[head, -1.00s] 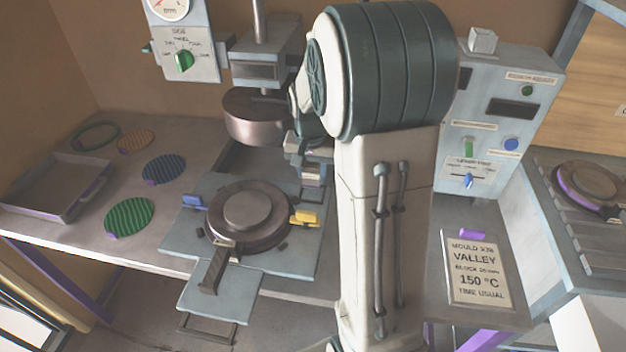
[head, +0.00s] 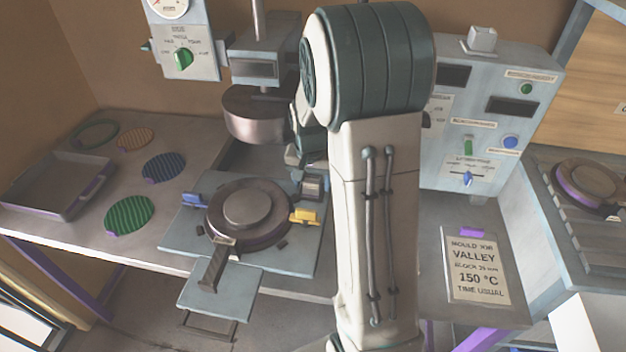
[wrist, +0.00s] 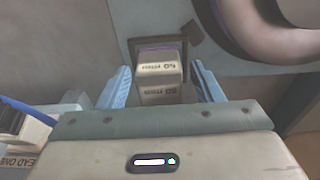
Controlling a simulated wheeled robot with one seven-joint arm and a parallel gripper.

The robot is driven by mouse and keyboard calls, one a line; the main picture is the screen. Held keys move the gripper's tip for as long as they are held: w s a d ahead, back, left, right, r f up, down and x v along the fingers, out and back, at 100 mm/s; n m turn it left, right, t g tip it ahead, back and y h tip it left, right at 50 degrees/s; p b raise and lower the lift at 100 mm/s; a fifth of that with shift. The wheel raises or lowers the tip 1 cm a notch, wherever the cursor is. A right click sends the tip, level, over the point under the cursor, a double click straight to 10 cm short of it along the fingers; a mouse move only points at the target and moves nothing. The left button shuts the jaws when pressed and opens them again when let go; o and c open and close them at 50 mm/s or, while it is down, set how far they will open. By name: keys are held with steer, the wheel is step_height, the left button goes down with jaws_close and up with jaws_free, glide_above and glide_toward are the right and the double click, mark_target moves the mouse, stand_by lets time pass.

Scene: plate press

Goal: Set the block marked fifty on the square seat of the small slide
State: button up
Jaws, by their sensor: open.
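A pale block (wrist: 160,69) with dark printing stands between the fingers of my gripper (wrist: 162,82) in the wrist view. Its marking is upside down and too small to read surely, but may be 50 mm. The block is at a dark square seat (wrist: 184,45), whose frame shows behind and beside it; whether it rests fully inside is hidden. My gripper is open, one blue finger on each side of the block. In the head view the block (head: 313,187) is at the back right corner of the pale press plate (head: 180,235), with my arm partly covering the gripper.
A round mould (head: 270,232) sits close beside the block, between a blue clip (head: 194,200) and a yellow clip (head: 303,216). The press head (head: 255,115) hangs above. A control box (head: 510,110) stands to the right. A tray (head: 55,190) lies on the left.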

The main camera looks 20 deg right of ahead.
mark_target(311, 183)
steer(key=shift+r, duration=0.1)
step_height(311, 183, up, 11)
steer(key=s, duration=0.1)
steer(key=s+a+n+t, duration=0.1)
steer(key=s+a+n, duration=0.2)
steer(key=s, duration=0.6)
steer(key=s+a+n, duration=0.3)
steer(key=s+a, duration=0.3)
steer(key=s, duration=0.3)
steer(key=shift+s+a+r+n+t+y, duration=0.15)
steer(key=shift+s+a+n+t+y, duration=0.25)
